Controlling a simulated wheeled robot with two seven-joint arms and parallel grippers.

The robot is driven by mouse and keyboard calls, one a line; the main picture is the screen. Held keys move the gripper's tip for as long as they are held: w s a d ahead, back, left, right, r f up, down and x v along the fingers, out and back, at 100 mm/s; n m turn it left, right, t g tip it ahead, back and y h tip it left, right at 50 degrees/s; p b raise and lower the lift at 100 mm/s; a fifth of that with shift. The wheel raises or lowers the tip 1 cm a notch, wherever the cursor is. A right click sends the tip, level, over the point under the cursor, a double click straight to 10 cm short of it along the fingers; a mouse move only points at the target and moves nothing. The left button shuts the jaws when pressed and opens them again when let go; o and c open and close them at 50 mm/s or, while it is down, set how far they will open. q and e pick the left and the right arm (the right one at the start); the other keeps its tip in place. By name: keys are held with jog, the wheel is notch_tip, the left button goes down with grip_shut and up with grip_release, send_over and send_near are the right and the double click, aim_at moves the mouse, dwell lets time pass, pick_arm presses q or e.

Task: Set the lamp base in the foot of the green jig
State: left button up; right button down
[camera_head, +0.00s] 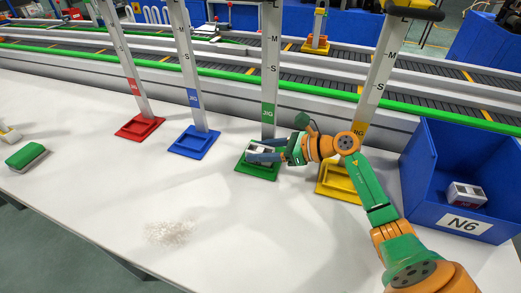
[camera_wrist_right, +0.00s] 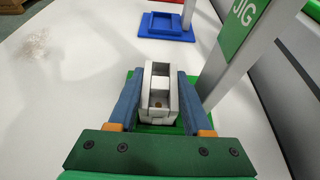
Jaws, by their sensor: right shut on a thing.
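The lamp base (camera_wrist_right: 160,92), a small light-grey block with square openings, is between the fingers of my right gripper (camera_wrist_right: 159,96). In the head view my right gripper (camera_head: 262,152) reaches in from the right and is shut on the lamp base (camera_head: 258,158). The base is over or in the foot of the green jig (camera_head: 243,168); I cannot tell whether it touches the bottom. The green foot (camera_wrist_right: 208,125) shows around the base in the right wrist view, partly hidden by the fingers. My left gripper is not in view.
Red (camera_head: 139,128), blue (camera_head: 194,142) and yellow (camera_head: 338,188) jigs stand beside the green one. A blue bin (camera_head: 425,175) labelled N6 holds another grey part (camera_head: 466,195). A green-and-white block (camera_head: 25,156) and scattered clear bits (camera_head: 170,232) lie on the white table.

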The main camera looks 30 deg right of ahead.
jog(key=shift+c, duration=1.3)
grip_release()
jog(key=shift+r, duration=0.1)
jog(key=b+v, duration=0.1)
jog(key=v, duration=0.5)
jog(key=shift+s+d+b, duration=0.2)
jog(key=shift+s+b, duration=0.05)
jog(key=shift+b, duration=0.05)
jog(key=shift+s+d+r, duration=0.15)
jog(key=shift+s, duration=0.05)
